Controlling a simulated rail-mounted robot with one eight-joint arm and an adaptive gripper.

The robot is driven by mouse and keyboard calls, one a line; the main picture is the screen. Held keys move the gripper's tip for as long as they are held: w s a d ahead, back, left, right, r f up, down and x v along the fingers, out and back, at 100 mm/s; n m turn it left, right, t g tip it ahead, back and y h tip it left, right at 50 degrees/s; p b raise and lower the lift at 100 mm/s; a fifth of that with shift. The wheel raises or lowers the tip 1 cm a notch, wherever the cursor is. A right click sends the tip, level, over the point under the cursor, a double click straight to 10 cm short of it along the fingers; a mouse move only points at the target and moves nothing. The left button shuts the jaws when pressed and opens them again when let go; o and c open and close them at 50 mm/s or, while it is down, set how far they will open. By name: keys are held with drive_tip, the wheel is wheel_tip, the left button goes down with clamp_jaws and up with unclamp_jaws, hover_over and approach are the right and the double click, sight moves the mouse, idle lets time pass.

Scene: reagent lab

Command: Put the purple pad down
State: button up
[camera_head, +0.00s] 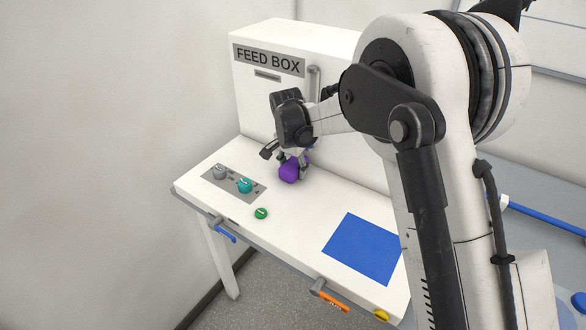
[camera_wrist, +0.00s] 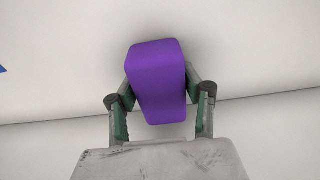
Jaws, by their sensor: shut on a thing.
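The purple pad (camera_head: 289,171) is a rounded block in my gripper (camera_head: 293,164), over the white bench top in front of the feed box. In the wrist view the purple pad (camera_wrist: 158,80) sits between the two fingers of my gripper (camera_wrist: 160,85), which are shut on its sides. I cannot tell for sure whether its underside touches the bench. A flat blue square (camera_head: 362,248) lies on the bench to the right, apart from the pad.
The white feed box (camera_head: 270,88) stands at the bench's back. Left of the pad are a grey knob (camera_head: 220,171), a teal knob (camera_head: 245,185) and a green knob (camera_head: 261,213). Blue (camera_head: 226,236) and orange (camera_head: 331,300) handles are on the front edge. The bench between pad and blue square is clear.

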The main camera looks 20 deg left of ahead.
sight(292, 165)
drive_tip(key=shift+s+f+b, duration=0.1)
drive_tip(key=shift+f+b, duration=0.35)
drive_tip(key=o, duration=1.2)
drive_tip(key=shift+f, duration=0.1)
drive_tip(key=shift+r, duration=0.2)
drive_tip(key=shift+r+p, duration=0.4)
drive_tip(key=shift+p, duration=0.6)
drive_tip(key=r, duration=0.4)
drive_tip(key=r+b, duration=0.1)
drive_tip(key=r, duration=0.4)
drive_tip(key=s+r+b, duration=0.1)
drive_tip(key=r, duration=0.3)
drive_tip(key=shift+r, duration=0.3)
